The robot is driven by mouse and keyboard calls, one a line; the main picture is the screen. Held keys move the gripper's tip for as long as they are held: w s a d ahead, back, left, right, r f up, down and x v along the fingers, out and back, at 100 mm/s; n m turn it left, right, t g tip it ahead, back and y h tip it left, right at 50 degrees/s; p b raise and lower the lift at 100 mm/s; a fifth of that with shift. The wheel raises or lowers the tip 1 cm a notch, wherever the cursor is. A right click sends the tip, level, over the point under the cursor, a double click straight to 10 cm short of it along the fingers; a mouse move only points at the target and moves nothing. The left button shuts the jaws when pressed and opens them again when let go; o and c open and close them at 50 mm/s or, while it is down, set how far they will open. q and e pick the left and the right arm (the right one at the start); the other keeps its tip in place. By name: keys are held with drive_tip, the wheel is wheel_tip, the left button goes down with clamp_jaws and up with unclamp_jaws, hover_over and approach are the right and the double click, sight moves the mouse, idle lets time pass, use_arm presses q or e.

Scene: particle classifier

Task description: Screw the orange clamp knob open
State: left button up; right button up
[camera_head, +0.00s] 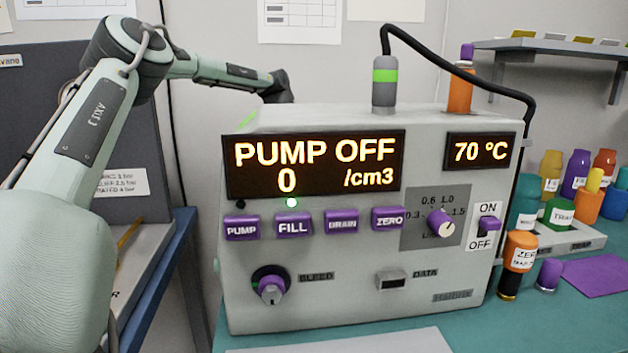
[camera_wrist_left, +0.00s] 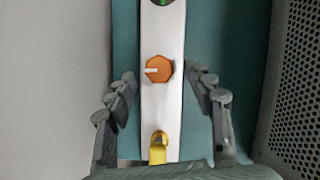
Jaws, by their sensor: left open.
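The orange clamp knob (camera_wrist_left: 160,69) is in the left wrist view, on a white bar (camera_wrist_left: 160,110). It is faceted, and its white pointer mark points left. My left gripper (camera_wrist_left: 160,78) is open, with one dark finger on either side of the bar. The knob lies between the fingertips in the picture, with gaps on both sides; the height of the fingers over it is hard to tell. In the head view my left arm reaches behind the grey pump machine (camera_head: 330,260), which hides the gripper and the knob. My right gripper is not in view.
A yellow hook-like part (camera_wrist_left: 158,148) and a green part (camera_wrist_left: 163,2) are on the same bar. A perforated grey panel (camera_wrist_left: 298,80) stands at the right. In the head view, a black cable (camera_head: 455,68) arches over the machine, and several coloured bottles stand at the right.

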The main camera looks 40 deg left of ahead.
use_arm(q)
drive_tip(key=shift+x, duration=0.9)
drive_tip(key=shift+c, duration=0.5)
drive_tip(key=c, duration=1.1)
drive_tip(key=shift+o, duration=0.2)
